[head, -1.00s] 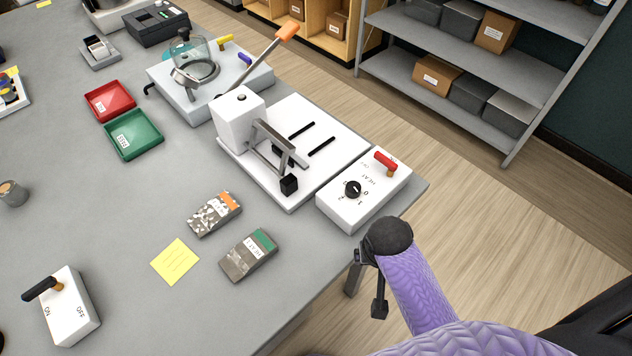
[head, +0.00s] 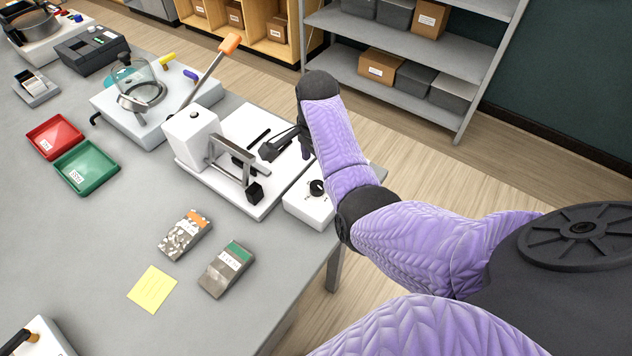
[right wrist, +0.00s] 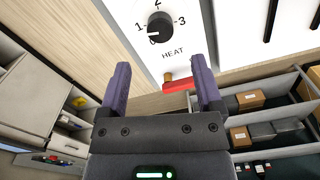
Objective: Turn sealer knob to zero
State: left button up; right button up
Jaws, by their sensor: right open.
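The sealer knob (head: 317,187) is a round black dial on the white control box (head: 300,207) beside the sealer (head: 245,165). In the right wrist view the knob (right wrist: 160,27) sits above a HEAT label, with 1, 2 and 3 around it. A pale pointer mark on it points left and slightly down; the zero mark cannot be made out clearly. My right gripper (head: 285,148) is over the sealer's right side. In the wrist view my right gripper (right wrist: 160,65) is open and empty, with the knob beyond its fingertips, apart from them. My left gripper is not in view.
A red lever (right wrist: 179,86) on the box is close to the right finger; my arm hides it in the head view. The sealer's metal arm (head: 230,157) stands left of my gripper. Two patterned blocks (head: 186,233) (head: 226,268) and a yellow note (head: 152,289) lie nearby.

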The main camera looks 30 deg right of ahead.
aim_at(317, 185)
notch_tip(317, 185, down, 6)
jog(key=shift+f+b, duration=0.2)
jog(key=shift+b, duration=0.75)
jog(key=shift+f, duration=0.45)
grip_shut()
jog(key=shift+r, duration=0.15)
